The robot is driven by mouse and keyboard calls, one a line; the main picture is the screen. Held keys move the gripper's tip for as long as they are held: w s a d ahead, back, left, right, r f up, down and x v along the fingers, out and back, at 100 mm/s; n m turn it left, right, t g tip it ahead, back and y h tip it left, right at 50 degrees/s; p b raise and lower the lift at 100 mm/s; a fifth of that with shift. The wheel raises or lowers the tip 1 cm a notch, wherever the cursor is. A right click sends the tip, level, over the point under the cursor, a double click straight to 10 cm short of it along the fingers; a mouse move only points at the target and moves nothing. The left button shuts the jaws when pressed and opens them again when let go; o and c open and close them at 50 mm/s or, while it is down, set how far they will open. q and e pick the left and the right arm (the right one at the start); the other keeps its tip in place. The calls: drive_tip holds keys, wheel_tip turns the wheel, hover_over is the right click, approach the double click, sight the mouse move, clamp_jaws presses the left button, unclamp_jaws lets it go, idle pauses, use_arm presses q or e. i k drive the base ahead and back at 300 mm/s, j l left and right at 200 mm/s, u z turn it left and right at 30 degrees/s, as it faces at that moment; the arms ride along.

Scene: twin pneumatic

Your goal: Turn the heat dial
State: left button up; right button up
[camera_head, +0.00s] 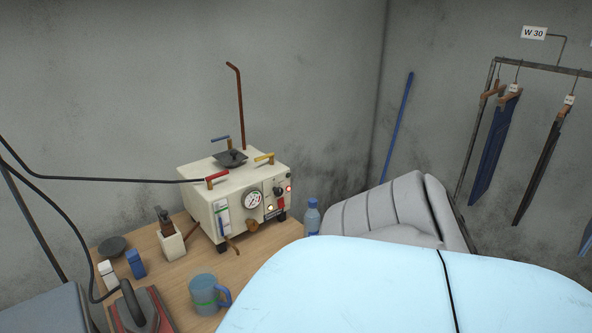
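A cream boiler-like box (204,190) stands on the wooden table, its front panel facing right and toward me. The panel carries a round white gauge (253,199) and a small dark knob (279,191), which looks like the heat dial. A red light (289,188) is beside the knob and a yellowish light (270,208) is below it. A brown round knob (252,226) sits low on the front. The knob's pointer and markings are too small to read. Neither of my grippers is in view, and nothing touches the box.
The wooden table (256,245) also holds a blue-green mug (205,295), a small holder (171,242), an iron (138,309) and a bottle (312,217). A black hose (110,180) reaches the box. A light blue padded surface (390,285) fills the lower right. Clothes hang on a rack (540,66).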

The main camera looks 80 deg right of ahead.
sight(279, 191)
drive_tip(key=k+l+z, duration=0.2)
drive_tip(key=l, duration=0.7)
drive_tip(key=i+l+z, duration=0.2)
drive_tip(key=l, duration=0.7)
drive_tip(key=k+l+z, duration=0.2)
drive_tip(key=l, duration=0.75)
drive_tip(key=i+l+z, duration=0.2)
drive_tip(key=l, duration=0.65)
